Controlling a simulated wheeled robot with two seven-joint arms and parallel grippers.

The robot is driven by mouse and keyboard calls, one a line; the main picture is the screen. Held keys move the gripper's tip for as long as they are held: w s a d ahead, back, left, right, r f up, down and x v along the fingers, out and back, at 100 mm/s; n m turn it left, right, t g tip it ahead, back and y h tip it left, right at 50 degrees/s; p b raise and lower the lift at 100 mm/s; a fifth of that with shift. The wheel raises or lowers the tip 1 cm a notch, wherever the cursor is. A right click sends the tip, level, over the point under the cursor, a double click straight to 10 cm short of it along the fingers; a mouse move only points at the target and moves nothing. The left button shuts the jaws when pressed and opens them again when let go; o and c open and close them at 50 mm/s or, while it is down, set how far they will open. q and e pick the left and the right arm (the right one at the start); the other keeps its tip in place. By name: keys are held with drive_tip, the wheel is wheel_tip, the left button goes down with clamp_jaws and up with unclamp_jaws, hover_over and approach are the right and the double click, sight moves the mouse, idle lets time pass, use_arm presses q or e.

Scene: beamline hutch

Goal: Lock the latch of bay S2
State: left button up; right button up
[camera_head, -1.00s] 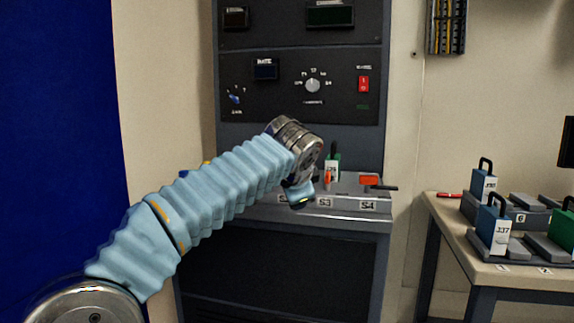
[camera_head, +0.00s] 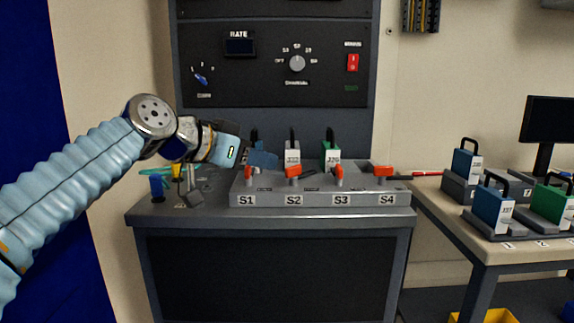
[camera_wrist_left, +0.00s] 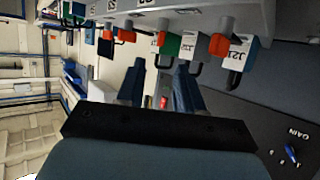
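The grey bay rail (camera_head: 318,200) carries labels S1 to S4. Bay S2 holds a module with a white face (camera_head: 293,157) and a dark handle. My right gripper is not in view.
Red latches also stand at S1 (camera_head: 248,173), S3 (camera_head: 338,175) and S4 (camera_head: 382,170). S3 holds a green module (camera_head: 330,153). A side table (camera_head: 455,222) with several modules is at right.

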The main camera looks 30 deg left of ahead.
sight(288, 168)
use_arm(q)
drive_tip(key=x, duration=0.8)
drive_tip(key=shift+w+f, duration=0.15)
drive_tip(key=shift+w, duration=0.1)
clamp_jaws()
